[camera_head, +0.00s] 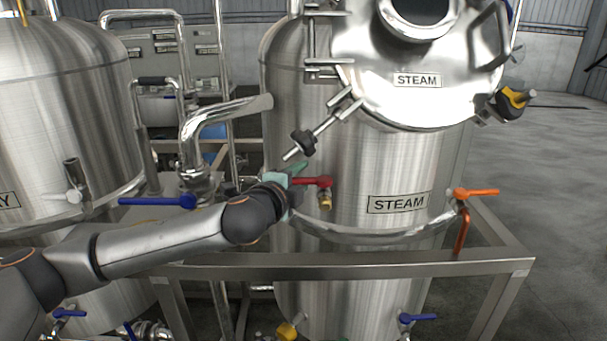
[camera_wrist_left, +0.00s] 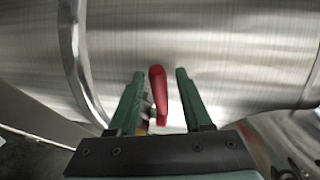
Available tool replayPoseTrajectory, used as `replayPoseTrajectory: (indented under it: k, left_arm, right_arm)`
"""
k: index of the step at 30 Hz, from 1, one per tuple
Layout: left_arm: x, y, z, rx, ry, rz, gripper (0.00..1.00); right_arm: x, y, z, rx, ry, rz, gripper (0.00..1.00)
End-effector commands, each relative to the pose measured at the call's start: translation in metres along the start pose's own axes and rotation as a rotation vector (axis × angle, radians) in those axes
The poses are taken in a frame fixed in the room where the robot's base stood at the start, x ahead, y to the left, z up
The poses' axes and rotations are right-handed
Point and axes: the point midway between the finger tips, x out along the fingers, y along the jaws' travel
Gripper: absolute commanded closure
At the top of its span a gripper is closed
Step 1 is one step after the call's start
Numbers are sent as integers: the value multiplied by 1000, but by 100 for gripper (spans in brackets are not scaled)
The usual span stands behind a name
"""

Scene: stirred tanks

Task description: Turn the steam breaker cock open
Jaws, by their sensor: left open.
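The cock with the red lever (camera_head: 312,182) and a brass outlet sits on the front of the steel tank labelled STEAM (camera_head: 385,165). I take it for the steam breaker cock. Its lever points left in the head view, toward my left gripper (camera_head: 292,172). In the left wrist view my left gripper (camera_wrist_left: 160,74) is open, and the red lever (camera_wrist_left: 159,92) lies between its two green fingers, with a gap to each side. I cannot tell whether either finger touches it. The brass part is mostly hidden there. My right gripper is not in view.
A black-knobbed clamp rod (camera_head: 303,143) hangs just above the gripper. An orange lever (camera_head: 475,193) is at the right. A blue lever (camera_head: 160,201) is at the left, near my forearm. A steel frame rail (camera_head: 400,262) crosses below. Another tank (camera_head: 65,130) stands left.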

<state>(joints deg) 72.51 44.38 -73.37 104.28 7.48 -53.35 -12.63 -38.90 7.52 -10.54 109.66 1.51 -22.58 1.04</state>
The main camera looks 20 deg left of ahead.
Motion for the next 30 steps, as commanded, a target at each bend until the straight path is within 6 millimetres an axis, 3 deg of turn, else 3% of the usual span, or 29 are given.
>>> replayPoseTrajectory:
  k: [6,16,30]
  left_arm:
    - [15,0,-1,-1,1,0,50]
    - [17,0,0,-1,1,0,50]
    - [17,0,0,-1,1,0,100]
  right_arm:
    - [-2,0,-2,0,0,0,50]
    - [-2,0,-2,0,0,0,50]
    - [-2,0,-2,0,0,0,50]
